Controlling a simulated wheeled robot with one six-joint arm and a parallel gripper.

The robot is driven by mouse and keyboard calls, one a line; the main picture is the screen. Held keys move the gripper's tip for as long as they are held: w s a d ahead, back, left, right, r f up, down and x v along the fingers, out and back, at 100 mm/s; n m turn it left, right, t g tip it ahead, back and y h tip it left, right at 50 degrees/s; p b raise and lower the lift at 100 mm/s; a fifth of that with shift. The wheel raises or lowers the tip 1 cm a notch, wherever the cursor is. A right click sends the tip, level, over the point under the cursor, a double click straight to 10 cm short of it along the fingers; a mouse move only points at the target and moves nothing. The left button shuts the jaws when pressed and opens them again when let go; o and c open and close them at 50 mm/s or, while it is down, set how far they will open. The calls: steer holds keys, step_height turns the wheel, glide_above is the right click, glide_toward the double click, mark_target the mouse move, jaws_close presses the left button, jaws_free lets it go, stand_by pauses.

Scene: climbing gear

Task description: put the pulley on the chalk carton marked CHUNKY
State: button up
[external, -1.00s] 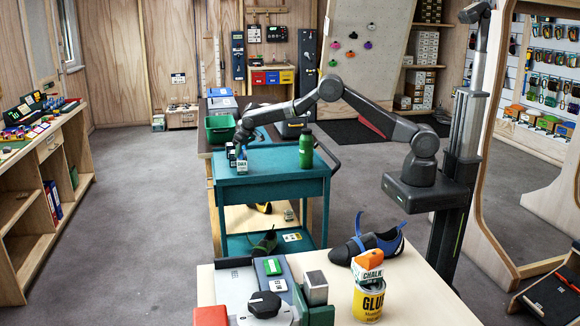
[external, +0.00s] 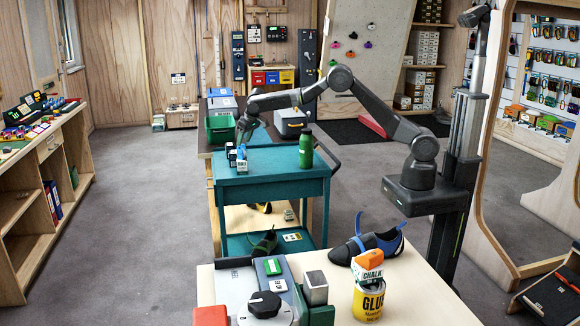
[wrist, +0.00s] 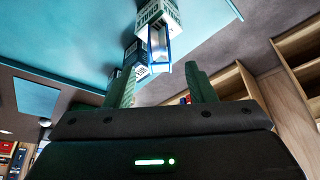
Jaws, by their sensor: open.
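My gripper (external: 243,137) is open and empty, pointing down just above the left end of the teal cart (external: 280,187). In the wrist view its two green fingers (wrist: 160,70) stand apart. A white carton with CHALK-like lettering (external: 242,166) stands near the cart's front left corner; it also shows at the top of the wrist view (wrist: 155,12). A small blue-edged pale item (wrist: 159,46), perhaps the pulley, appears against this carton, beyond the fingertips. I cannot tell whether it rests on it. A darker carton (external: 231,155) stands beside it. The word CHUNKY is not readable.
A green bottle (external: 306,148) stands on the cart's right side. A green bin (external: 220,128) and a grey box (external: 290,122) are on the dark table behind. In front, a pale table holds an orange-topped CHALK carton (external: 368,271) on a GLUE can (external: 368,301).

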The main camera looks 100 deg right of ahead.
mark_target(240, 150)
steer(key=shift+v, duration=2.4)
steer(key=p+x, duration=0.2)
steer(key=x, duration=0.9)
steer(key=shift+w+d+f, duration=0.1)
steer(key=shift+f, duration=0.3)
steer(key=shift+w+d+r, duration=0.1)
steer(key=shift+w, duration=0.05)
steer(key=shift+r+b, duration=0.5)
steer(key=shift+r, duration=1.1)
